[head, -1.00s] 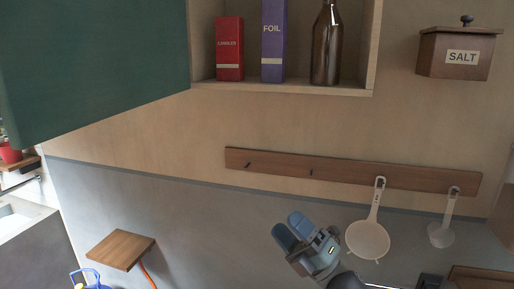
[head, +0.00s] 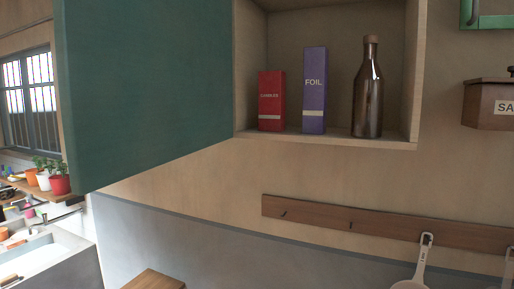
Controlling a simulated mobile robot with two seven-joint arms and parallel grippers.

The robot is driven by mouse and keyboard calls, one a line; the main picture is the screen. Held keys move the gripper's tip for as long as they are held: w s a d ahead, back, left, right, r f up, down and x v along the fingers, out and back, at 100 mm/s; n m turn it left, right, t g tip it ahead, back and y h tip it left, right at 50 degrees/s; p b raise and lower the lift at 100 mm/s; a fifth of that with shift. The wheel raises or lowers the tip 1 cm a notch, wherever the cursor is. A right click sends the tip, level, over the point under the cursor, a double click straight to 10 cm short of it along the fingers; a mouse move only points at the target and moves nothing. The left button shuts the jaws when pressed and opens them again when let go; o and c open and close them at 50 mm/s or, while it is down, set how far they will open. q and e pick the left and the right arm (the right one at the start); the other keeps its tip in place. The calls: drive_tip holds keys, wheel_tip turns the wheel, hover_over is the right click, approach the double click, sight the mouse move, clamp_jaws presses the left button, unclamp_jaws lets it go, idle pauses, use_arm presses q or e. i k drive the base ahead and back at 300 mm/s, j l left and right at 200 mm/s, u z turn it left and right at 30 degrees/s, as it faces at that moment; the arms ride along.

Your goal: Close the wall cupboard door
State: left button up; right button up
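The wall cupboard (head: 412,85) stands open at the top middle of the head view. Its green door (head: 155,90) is swung out to the left, and its upper edge is out of the picture. Inside, on the cupboard floor, stand a red box (head: 271,101), a purple foil box (head: 314,92) and a dark corked bottle (head: 368,92). Neither of my grippers is in view now.
Below the cupboard is a wooden hook rail (head: 385,222) with a hanging strainer (head: 414,275). A salt box (head: 490,104) hangs at right. A small wooden shelf (head: 153,280) juts out below. Potted plants (head: 58,183) and a sink (head: 45,258) are at left.

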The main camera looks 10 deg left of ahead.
sight(143, 86)
drive_tip(key=i+j+z, duration=0.2)
drive_tip(key=j, duration=0.35)
drive_tip(key=j+z, duration=0.15)
drive_tip(key=j, duration=0.4)
drive_tip(key=i+j+z, duration=0.2)
drive_tip(key=j, duration=0.4)
drive_tip(key=k, duration=0.05)
